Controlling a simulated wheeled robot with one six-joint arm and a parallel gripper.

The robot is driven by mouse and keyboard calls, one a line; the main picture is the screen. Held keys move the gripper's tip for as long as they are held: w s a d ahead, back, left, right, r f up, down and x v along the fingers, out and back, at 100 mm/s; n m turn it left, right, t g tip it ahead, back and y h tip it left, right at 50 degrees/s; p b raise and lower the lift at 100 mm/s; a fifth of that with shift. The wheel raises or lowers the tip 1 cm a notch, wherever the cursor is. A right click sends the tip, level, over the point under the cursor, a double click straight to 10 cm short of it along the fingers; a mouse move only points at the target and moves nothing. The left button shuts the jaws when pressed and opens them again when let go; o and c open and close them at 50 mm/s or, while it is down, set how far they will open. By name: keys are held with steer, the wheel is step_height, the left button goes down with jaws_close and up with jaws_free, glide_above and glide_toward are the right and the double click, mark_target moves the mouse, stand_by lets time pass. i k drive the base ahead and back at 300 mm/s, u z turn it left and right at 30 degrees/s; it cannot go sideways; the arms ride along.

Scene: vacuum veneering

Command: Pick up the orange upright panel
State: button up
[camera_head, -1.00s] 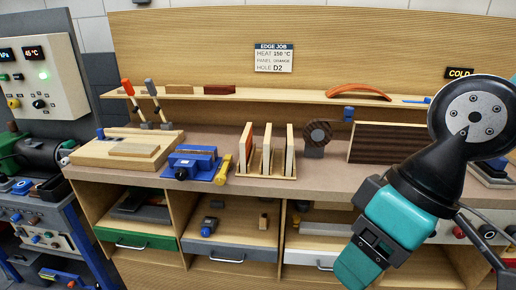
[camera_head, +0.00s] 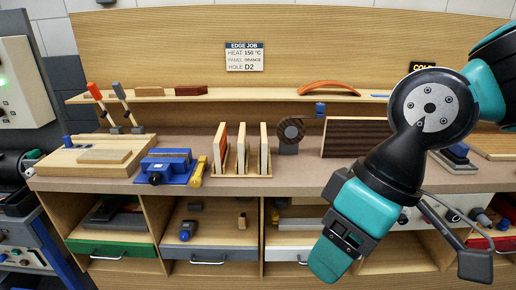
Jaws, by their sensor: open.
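The orange upright panel (camera_head: 222,144) stands at the left end of a small wooden rack (camera_head: 247,172) on the bench. My teal and black arm comes in from the right and reaches down in front of the bench, right of the rack. I can make out no gripper fingers. Nothing of the arm touches the panel or the rack.
A blue vise (camera_head: 166,164) and a yellow tool (camera_head: 197,172) stand close left of the rack. A round dark disc on a stand (camera_head: 290,131) and a dark striped board (camera_head: 352,137) are to the right. A shelf (camera_head: 240,97) runs behind. A sign (camera_head: 245,56) reads panel orange.

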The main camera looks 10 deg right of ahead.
mark_target(220, 144)
steer(key=u, duration=0.5)
steer(key=i, duration=1.25)
steer(key=z, duration=0.3)
